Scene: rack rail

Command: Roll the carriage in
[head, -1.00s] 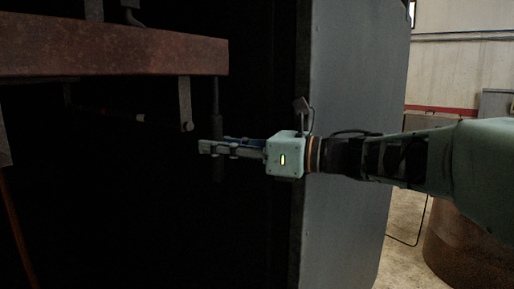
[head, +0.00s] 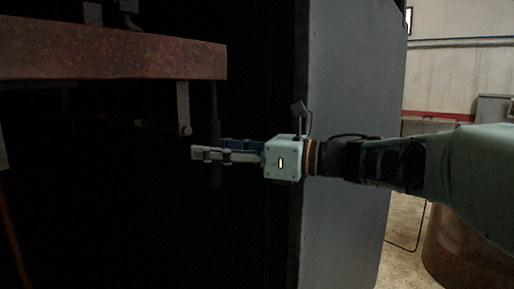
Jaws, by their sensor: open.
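A rusty red-brown slab (head: 110,50) spans the upper left of the head view; I cannot tell whether it is the carriage or part of the rail. A grey bracket (head: 183,108) hangs from its right end. Beside it a dark upright rod with a thicker grip (head: 215,131) hangs down. My gripper (head: 205,152) points left below the slab, its fingers level and open. The near finger crosses in front of the rod, whose lower end shows below it. I cannot tell whether the rod lies between the fingers or touches them.
A large grey panel (head: 348,130) stands upright behind my wrist. The space below the slab is very dark and its depth is hidden. A rusty rounded drum (head: 455,250) stands at the lower right, with pale floor beside it.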

